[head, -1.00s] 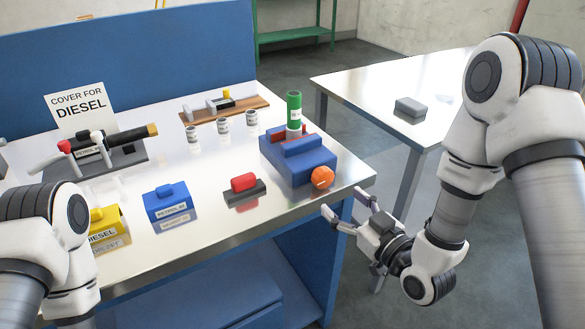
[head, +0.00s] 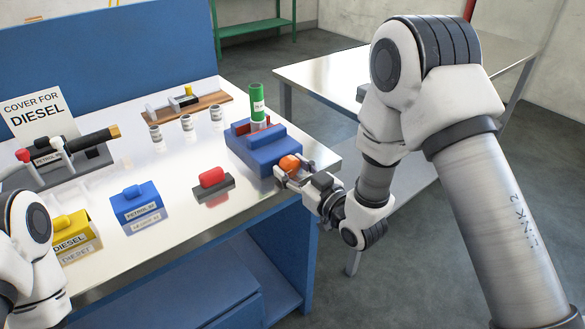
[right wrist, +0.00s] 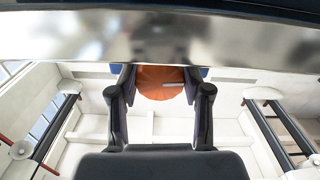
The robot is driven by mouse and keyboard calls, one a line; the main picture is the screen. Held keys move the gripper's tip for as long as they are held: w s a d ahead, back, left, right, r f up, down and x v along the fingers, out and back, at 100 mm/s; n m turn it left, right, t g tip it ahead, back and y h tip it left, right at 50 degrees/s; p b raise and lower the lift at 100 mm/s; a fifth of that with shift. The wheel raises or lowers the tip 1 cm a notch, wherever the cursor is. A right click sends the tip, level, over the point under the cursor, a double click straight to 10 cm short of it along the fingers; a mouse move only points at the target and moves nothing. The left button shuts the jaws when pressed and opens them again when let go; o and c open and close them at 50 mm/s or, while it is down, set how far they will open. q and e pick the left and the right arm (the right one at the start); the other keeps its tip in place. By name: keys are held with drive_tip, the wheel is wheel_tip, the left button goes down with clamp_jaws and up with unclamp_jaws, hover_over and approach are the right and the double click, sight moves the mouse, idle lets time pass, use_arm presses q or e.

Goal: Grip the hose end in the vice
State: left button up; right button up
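The blue vice (head: 265,152) stands at the right end of the workbench, with red jaw parts on top. The green hose end (head: 257,93) stands upright between the jaws; whether they touch it I cannot tell. The vice's orange knob (head: 289,164) faces the front right. My right gripper (head: 294,172) has a finger on each side of the knob. In the right wrist view the knob (right wrist: 161,83) fills the gap between the fingers; I cannot tell whether they press on it. Only part of my left arm shows at the left edge; its gripper is out of view.
On the bench (head: 180,185) are a red block (head: 212,178), a blue petrol box (head: 136,203), a yellow diesel box (head: 72,232), a nozzle (head: 92,140) and several small canisters (head: 187,122). A second table (head: 325,68) stands behind my right arm.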

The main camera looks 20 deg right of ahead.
drive_tip(key=m, duration=0.4)
idle(0.3)
drive_tip(key=o, duration=1.2)
drive_tip(key=shift+c, duration=0.2)
drive_tip(key=v, duration=0.7)
drive_tip(key=shift+s, duration=0.25)
drive_tip(key=shift+d, duration=0.1)
